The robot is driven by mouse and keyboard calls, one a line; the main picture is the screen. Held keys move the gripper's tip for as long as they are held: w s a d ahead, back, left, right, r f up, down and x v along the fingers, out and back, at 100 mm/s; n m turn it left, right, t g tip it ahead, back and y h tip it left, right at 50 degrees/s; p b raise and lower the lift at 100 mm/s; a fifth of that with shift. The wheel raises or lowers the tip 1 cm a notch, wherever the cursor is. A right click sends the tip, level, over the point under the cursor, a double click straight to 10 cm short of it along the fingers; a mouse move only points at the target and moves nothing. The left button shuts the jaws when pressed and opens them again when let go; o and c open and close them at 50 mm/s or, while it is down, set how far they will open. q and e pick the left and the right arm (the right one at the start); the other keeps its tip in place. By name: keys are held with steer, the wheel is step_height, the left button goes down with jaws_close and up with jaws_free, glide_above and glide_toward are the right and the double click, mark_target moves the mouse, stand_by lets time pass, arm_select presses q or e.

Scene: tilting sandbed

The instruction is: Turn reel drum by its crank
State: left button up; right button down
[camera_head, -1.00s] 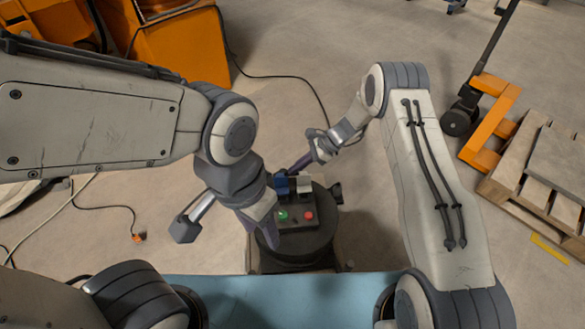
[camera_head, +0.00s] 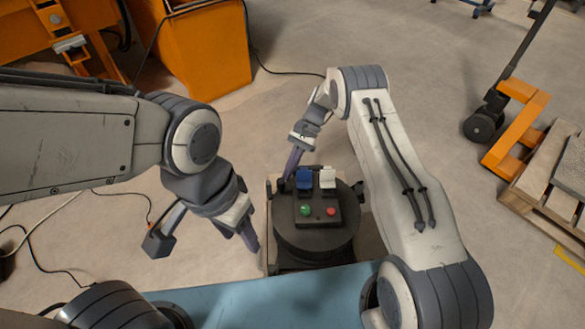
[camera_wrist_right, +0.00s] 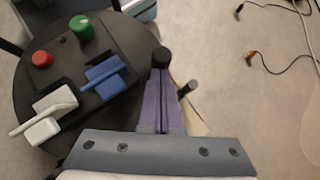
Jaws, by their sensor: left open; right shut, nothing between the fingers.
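The reel drum (camera_head: 338,245) is a dark round drum with a control panel on top, standing in front of me. It also shows in the right wrist view (camera_wrist_right: 30,92). A dark upright knob (camera_wrist_right: 161,57), which may be the crank's handle, stands at the drum's edge in the right wrist view. My right gripper (camera_head: 288,172) is shut and empty at the drum's far left edge. Its purple fingers (camera_wrist_right: 160,85) end at this knob; I cannot tell whether they touch it. My left gripper (camera_head: 242,236) is open and empty, left of the drum.
The panel carries a green knob (camera_head: 306,210), a red button (camera_head: 331,211), a blue switch (camera_head: 304,178) and a white switch (camera_head: 328,178). A thin dark post (camera_wrist_right: 188,88) stands right of my right fingers. An orange cabinet (camera_head: 205,45) and a pallet (camera_head: 530,180) stand farther off.

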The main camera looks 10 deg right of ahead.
steer(key=shift+s+a+n+g+h, duration=0.5)
steer(key=shift+s+a+n+h, duration=0.15)
steer(key=shift+a+n, duration=0.3)
steer(key=shift+d, duration=0.1)
